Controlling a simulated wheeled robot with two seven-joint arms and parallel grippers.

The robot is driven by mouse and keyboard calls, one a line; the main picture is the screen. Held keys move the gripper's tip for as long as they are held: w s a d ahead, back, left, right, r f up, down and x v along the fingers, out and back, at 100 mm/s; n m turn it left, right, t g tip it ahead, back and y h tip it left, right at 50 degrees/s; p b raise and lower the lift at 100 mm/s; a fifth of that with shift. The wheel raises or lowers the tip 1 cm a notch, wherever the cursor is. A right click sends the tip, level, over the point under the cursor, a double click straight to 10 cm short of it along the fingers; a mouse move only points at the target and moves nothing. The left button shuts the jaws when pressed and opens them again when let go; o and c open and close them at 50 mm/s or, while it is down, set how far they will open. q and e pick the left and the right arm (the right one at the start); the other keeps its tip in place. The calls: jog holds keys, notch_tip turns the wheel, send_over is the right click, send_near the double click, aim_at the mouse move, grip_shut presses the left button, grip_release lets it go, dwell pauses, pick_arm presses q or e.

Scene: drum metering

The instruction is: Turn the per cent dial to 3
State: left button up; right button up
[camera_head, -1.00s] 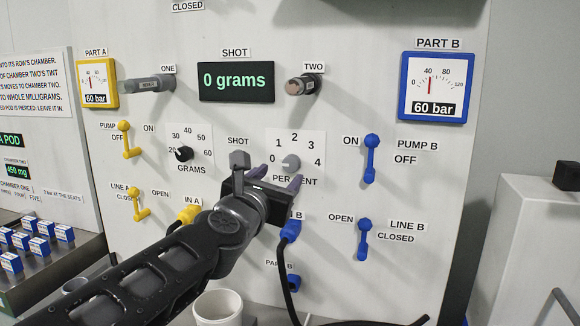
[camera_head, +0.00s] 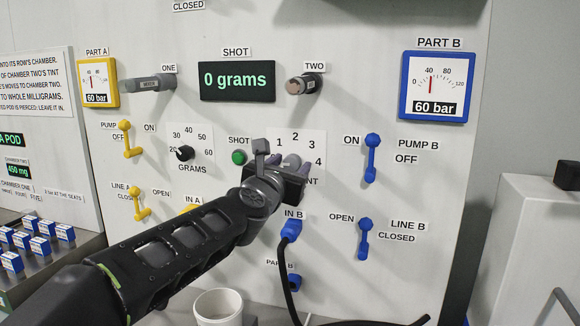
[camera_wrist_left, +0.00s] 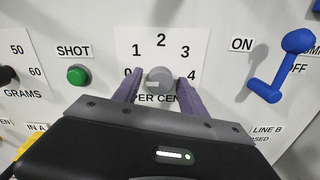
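The per cent dial (camera_wrist_left: 160,80) is a round grey knob on a white scale plate marked 0 to 4; its lighter mark seems to point left, toward 0. In the head view the dial (camera_head: 292,161) is partly covered by my left gripper (camera_head: 290,163). In the left wrist view my left gripper (camera_wrist_left: 158,84) is open, with one purple-grey finger on each side of the knob. I cannot tell whether the fingers touch it. The 0 and part of the PERCENT label are covered. My right gripper is not in view.
The green SHOT button (camera_head: 239,157) and the black GRAMS dial (camera_head: 184,153) are left of the scale. The blue PUMP B lever (camera_head: 371,157) is to the right. A blue IN B fitting (camera_head: 291,230) with a black hose is below. A white cup (camera_head: 218,307) stands at the bottom.

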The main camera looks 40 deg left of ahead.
pick_arm(q)
grip_shut()
dwell(0.3)
